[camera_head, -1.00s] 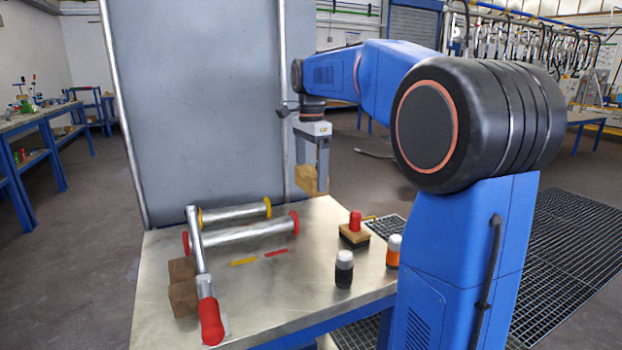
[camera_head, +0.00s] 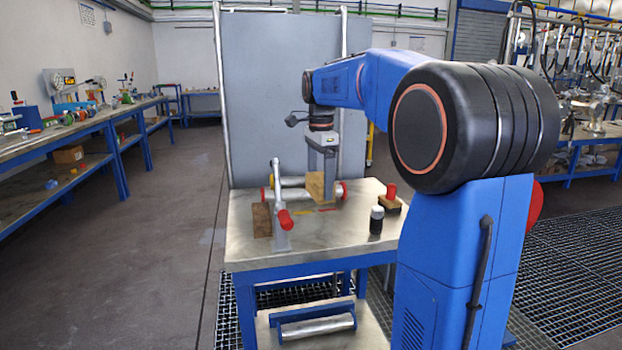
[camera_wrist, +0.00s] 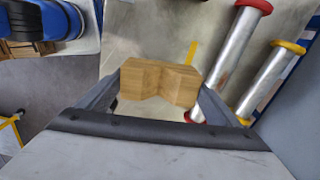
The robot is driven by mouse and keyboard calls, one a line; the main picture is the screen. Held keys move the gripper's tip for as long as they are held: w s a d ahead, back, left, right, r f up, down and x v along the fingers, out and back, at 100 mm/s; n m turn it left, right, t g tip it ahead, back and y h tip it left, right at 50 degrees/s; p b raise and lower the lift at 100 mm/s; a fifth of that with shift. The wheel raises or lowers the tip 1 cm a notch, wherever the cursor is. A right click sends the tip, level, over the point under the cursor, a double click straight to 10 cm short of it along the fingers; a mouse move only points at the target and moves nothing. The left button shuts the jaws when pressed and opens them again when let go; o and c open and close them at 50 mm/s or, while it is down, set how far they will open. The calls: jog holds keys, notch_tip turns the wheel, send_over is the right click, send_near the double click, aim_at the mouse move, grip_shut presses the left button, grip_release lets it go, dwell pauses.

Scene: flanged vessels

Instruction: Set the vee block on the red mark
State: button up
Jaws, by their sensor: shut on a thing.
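The vee block is a light wooden block with a notch (camera_wrist: 160,82). My gripper (camera_head: 321,172) is shut on it, and it shows between the fingers in the head view (camera_head: 316,187). The block is held in the air above the table (camera_head: 330,240), in front of the rollers in the picture. The red mark (camera_head: 327,210) is a short strip on the tabletop, just below and right of the block in the head view. A yellow mark (camera_head: 303,212) lies left of it and also shows in the wrist view (camera_wrist: 192,55). I cannot make out the red mark in the wrist view.
Rollers with red ends (camera_wrist: 230,62) and yellow ends (camera_wrist: 272,82) lie behind the marks. A red-handled lever (camera_head: 282,215) and wooden blocks (camera_head: 262,219) stand at left.

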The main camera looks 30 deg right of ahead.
jog(key=shift+s+d+f+m, duration=0.15)
jog(key=shift+d+f+m, duration=0.2)
jog(key=shift+d, duration=0.25)
jog(key=shift+s+d+f+m, duration=0.15)
jog(key=shift+d+f+m, duration=0.15)
jog(key=shift+d, duration=0.25)
jog(key=shift+f, duration=3.05)
jog(key=shift+f, duration=0.4)
jog(key=o, duration=1)
notch_tip(320, 180, up, 17)
jog(key=shift+r, duration=0.2)
